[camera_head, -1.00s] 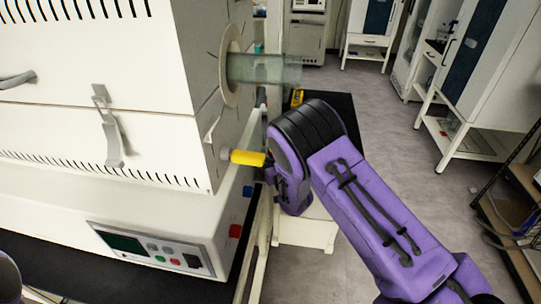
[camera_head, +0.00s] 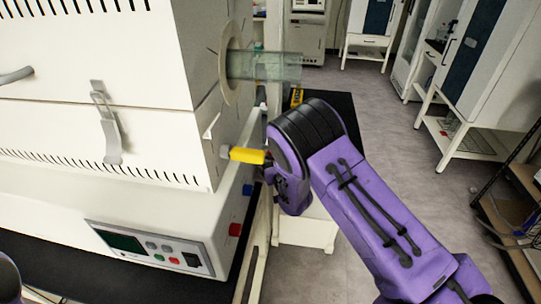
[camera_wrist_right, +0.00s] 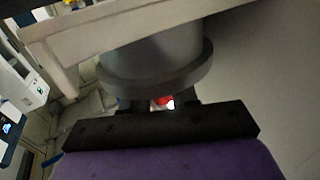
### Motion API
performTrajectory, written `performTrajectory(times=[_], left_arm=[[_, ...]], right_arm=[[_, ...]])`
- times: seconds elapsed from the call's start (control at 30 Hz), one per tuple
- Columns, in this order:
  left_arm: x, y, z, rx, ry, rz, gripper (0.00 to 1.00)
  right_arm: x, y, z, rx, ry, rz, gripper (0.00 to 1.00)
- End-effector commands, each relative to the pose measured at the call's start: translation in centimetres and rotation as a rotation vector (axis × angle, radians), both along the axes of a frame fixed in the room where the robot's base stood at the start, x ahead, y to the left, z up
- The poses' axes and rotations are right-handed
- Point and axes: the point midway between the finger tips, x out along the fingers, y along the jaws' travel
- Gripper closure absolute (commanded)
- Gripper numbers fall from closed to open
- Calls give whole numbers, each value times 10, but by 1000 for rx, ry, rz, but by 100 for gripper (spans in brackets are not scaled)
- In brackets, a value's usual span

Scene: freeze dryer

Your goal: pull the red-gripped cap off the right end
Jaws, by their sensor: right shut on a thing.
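In the right wrist view, a grey round flanged piece (camera_wrist_right: 155,65) is in front of my right gripper (camera_wrist_right: 160,104). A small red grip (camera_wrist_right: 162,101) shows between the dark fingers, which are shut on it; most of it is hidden. In the head view, my purple right arm (camera_head: 365,205) reaches in from the lower right and hides its own fingertips and the cap. The clear glass tube (camera_head: 275,67) sticks out of the white machine's right side through a pale ring (camera_head: 230,64), above my wrist. My left gripper is not in view.
The white machine (camera_head: 150,190) fills the left, with a control panel (camera_head: 150,248). A yellow handle (camera_head: 247,156) sticks out close beside my right wrist. A cabinet and shelves (camera_head: 470,140) stand at the right. The grey floor (camera_head: 390,125) between is clear.

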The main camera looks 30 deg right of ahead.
Motion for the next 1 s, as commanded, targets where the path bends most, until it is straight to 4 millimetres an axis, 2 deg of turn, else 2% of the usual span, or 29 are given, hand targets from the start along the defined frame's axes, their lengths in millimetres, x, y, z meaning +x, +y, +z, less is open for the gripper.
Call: performTrajectory(times=[0.23, 0.27, 0.3, 0.33, 0.53, 0.57, 0.6, 0.7, 0.9, 1.0], left_arm=[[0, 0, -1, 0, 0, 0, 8], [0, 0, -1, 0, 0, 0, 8], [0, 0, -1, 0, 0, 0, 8], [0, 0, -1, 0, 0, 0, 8], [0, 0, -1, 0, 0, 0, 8], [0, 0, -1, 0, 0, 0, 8], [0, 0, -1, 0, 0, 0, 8], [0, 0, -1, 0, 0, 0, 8], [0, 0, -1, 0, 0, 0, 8], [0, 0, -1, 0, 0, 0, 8]], right_arm=[[0, 0, 0, 0, -1, 0, 100], [0, 0, 0, 0, -1, 0, 62], [0, 0, 0, 0, -1, 0, 49], [0, 0, 0, 0, -1, 0, 42], [0, 0, 0, 0, 0, 0, 42], [0, 0, -1, 0, 2, 0, 35], [0, 0, -1, 0, 2, 0, 22], [0, 1, -1, 0, 2, 2, 9], [1, 5, -1, 0, 2, 9, 8], [1, 6, -1, 0, 2, 12, 12]])
